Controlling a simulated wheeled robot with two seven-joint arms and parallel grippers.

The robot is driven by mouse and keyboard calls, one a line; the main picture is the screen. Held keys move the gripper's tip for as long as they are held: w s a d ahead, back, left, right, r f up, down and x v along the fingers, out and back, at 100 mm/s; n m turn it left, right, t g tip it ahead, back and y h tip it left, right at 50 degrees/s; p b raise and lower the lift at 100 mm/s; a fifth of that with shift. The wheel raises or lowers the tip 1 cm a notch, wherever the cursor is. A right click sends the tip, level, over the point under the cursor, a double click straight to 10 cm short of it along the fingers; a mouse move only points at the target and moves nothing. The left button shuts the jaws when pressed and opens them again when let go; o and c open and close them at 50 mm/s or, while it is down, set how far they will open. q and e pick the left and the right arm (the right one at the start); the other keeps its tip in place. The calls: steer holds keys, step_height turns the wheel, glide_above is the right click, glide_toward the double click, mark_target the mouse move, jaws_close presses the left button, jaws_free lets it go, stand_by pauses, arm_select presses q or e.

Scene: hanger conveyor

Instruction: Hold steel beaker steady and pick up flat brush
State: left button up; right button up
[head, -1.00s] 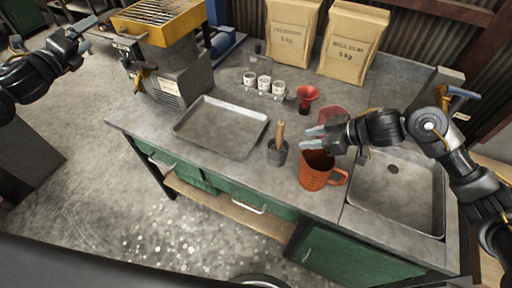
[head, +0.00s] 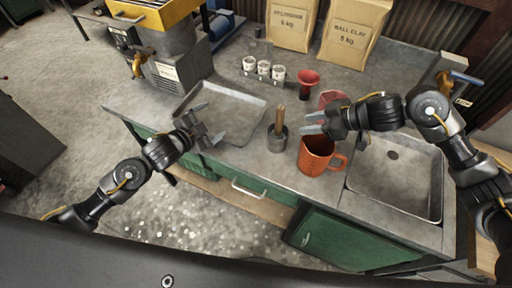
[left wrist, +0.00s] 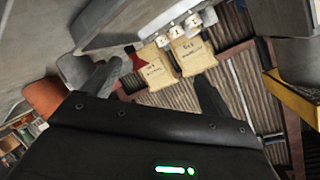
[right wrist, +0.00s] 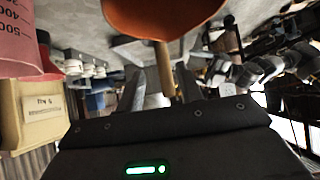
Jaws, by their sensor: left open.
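The steel beaker (head: 277,140) is a small grey cup standing upright on the bench, right of the tray. A wooden handle (head: 279,116), seemingly the flat brush's, sticks up from it; its lower end is hidden inside. The handle also shows between the fingers in the right wrist view (right wrist: 164,68). My right gripper (head: 306,124) is open and empty, just right of the handle, apart from it in the head view. My left gripper (head: 207,124) is open and empty over the tray's front-left part, left of the beaker. Its fingers show wide apart in the left wrist view (left wrist: 155,88).
An orange jug (head: 315,155) stands close right of the beaker, below my right gripper. The metal tray (head: 238,112) lies left. Small white cups (head: 264,68), a red funnel (head: 307,82) and a pink beaker (head: 330,97) stand behind. A sink (head: 400,180) is at right.

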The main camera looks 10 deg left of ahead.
mark_target(277, 138)
arm_select(q)
steer(key=s+d+f+n, duration=0.1)
steer(key=s+d+n, duration=0.1)
steer(key=d, duration=0.3)
steer(key=s+d+f+n+g+h, duration=0.1)
steer(key=s+d+n, duration=0.1)
steer(key=d, duration=0.3)
steer(key=s+d+f+n, duration=0.1)
steer(key=s+d+n, duration=0.1)
steer(key=d, duration=0.3)
steer(key=shift+s+f+g+h, duration=0.15)
steer(key=shift+g+h, duration=0.15)
steer(key=shift+g, duration=0.1)
steer(key=x, duration=1)
steer(key=shift+w+d+f, duration=0.1)
steer(key=shift+w+d, duration=0.15)
steer(key=shift+w, duration=0.05)
steer(key=shift+c, duration=0.4)
steer(key=c, duration=1.1)
